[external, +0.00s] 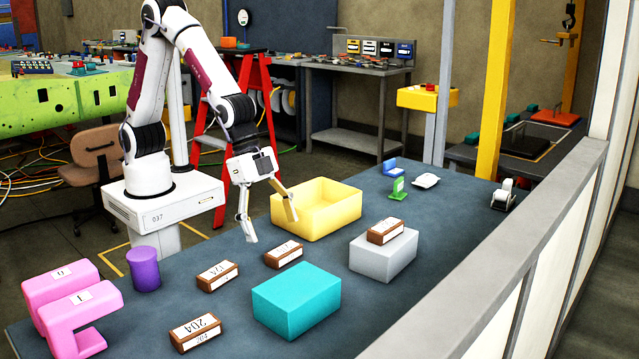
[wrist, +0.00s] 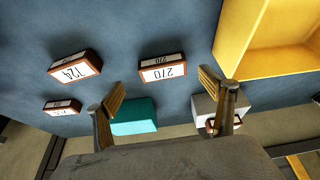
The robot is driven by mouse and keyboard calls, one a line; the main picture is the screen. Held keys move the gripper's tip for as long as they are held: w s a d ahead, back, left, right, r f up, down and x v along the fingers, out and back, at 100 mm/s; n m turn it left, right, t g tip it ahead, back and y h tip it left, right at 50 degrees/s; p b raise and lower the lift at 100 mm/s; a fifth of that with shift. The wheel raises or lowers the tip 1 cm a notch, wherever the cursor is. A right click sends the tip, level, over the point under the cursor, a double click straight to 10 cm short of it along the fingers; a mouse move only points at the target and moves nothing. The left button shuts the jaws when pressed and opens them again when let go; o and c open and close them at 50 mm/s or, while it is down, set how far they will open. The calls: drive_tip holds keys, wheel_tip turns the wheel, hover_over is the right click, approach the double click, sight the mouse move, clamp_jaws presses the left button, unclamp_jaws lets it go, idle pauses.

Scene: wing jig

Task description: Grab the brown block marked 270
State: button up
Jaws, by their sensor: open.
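The brown block marked 270 (wrist: 163,68) lies on the blue-grey table in the wrist view, its white label upside down there. In the external view the brown block (external: 283,255) near my gripper appears to be the same one; its label is too small to read. My gripper (external: 271,230) is open and empty above the table, pointing down near this block. In the wrist view the block shows between and just beyond the two fingertips (wrist: 162,80). I see no contact between fingers and block.
Other brown blocks include one marked 724 (wrist: 75,66) and one marked 204 (external: 195,332). A teal block (external: 297,300), a grey block (external: 383,256) with a brown block (external: 385,232) on top, a yellow bin (external: 345,208), a purple cylinder (external: 143,270) and pink brackets (external: 70,300) stand around.

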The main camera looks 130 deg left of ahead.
sight(284, 249)
drive_tip(key=shift+w+a+x, duration=0.15)
drive_tip(key=shift+x, duration=0.65)
drive_tip(key=shift+w+a+x, duration=0.1)
drive_tip(key=shift+x, duration=1.6)
drive_tip(key=c, duration=1.2)
